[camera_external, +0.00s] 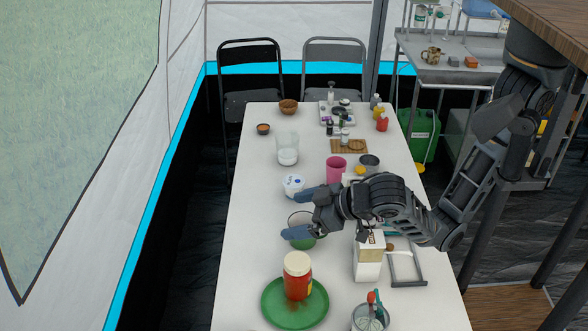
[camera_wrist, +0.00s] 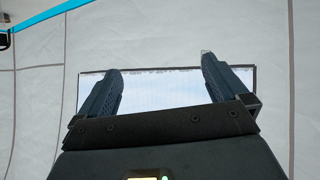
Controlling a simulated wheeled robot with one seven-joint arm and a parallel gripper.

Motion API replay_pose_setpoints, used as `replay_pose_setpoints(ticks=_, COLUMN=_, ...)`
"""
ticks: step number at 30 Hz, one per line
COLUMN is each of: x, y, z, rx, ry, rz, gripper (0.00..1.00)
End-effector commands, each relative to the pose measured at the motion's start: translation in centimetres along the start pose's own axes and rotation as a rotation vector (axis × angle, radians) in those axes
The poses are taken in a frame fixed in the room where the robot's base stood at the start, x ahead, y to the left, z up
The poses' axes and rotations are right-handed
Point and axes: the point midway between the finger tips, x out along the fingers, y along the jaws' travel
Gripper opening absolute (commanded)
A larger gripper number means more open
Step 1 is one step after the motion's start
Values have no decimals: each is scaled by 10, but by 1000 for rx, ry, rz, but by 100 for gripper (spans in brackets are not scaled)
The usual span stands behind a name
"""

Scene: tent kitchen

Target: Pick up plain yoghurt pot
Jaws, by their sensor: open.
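The plain yoghurt pot is most likely the small white tub with a blue-marked lid (camera_external: 293,186) standing on the white table in the external view. Its label is too small to read. My gripper (camera_external: 296,215) is open and empty, just in front of the tub and above a green-bottomed bowl (camera_external: 303,242). Its fingers point left and a little of the tub's right side lies close to the upper finger. The wrist view shows my gripper (camera_wrist: 160,80) with fingers apart and only the tent wall and window beyond; the pot is not in that view.
On the table (camera_external: 240,235), a red jar (camera_external: 297,275) sits on a green plate (camera_external: 318,310) in front. A pink cup (camera_external: 337,169), glass jar (camera_external: 287,149) and white carton (camera_external: 367,262) stand around. The table's left edge strip is clear.

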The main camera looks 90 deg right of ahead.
Motion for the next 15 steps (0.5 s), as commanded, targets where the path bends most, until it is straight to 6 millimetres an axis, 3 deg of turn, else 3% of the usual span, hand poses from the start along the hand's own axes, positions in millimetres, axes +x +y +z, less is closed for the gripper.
replay_pose_setpoints(ticks=3, x=41, y=17, z=1, rx=-63, ry=-106, rz=-54, gripper=100)
replay_pose_setpoints(ticks=9, x=104, y=56, z=3, rx=-184, ry=-278, rz=-242, gripper=100)
replay_pose_setpoints(ticks=15, x=138, y=105, z=-2, rx=-267, ry=-350, rz=-460, gripper=100)
